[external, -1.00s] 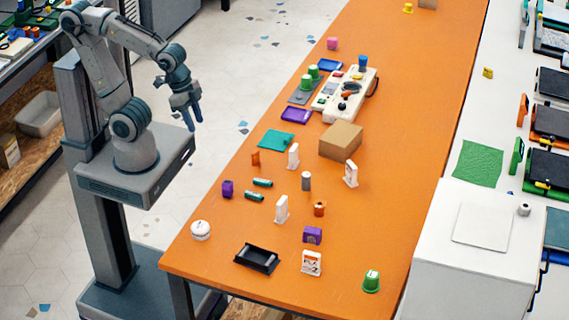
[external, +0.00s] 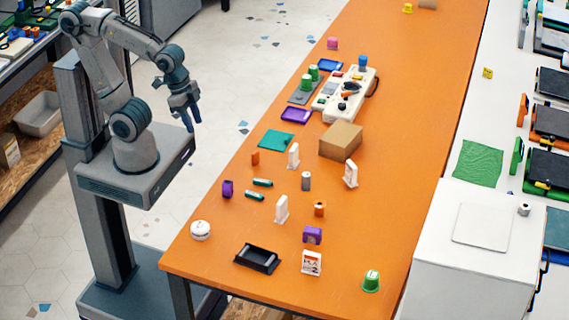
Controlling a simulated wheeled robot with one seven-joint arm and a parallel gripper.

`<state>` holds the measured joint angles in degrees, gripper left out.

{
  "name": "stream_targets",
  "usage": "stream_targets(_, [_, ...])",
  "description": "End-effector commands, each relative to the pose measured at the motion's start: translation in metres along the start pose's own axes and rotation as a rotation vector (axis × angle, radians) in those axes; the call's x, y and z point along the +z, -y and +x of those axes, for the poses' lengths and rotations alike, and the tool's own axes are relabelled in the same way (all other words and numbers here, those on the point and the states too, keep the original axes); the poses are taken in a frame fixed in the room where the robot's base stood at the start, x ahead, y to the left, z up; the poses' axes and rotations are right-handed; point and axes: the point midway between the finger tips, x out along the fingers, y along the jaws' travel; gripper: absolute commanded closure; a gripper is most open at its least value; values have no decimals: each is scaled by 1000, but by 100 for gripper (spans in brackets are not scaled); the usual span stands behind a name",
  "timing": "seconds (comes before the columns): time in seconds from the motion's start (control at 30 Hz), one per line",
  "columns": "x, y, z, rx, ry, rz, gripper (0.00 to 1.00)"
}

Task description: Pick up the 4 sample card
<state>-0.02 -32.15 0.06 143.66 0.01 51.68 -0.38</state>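Several white upright cards stand on the orange table. One is a white card (external: 293,156) near the teal sheet, another is a white card (external: 351,174) in front of the cardboard box, and a third is a white card (external: 281,209) near the table's middle. A white card with dark and orange printing (external: 312,262) stands near the front edge. The printing is too small to tell which card is the 4 sample card. My gripper (external: 184,122) hangs left of the table, away from all the cards. Its fingers look apart, with nothing between them.
A black tray (external: 246,264), a white round item (external: 200,230) and a green cup (external: 371,281) are near the front edge. Teal and purple pieces lie among the cards. A cardboard box (external: 340,140) and a white control panel (external: 340,105) stand farther back.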

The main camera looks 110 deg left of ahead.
Motion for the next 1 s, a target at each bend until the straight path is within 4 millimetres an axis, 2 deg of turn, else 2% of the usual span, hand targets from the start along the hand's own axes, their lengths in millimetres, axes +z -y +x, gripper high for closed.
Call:
stream_targets(0.43, [0, 0, 0, 0, 0, 0, 64])
stream_targets(0.5, [0, 0, 0, 0, 0, 0, 60])
stream_targets(0.77, [-1, 0, 1, 0, 1, -5, 60])
stream_targets(0.87, [-9, 0, 5, 3, 11, -50, 60])
stream_targets(1.0, [-37, 2, 21, 7, 49, -221, 60])
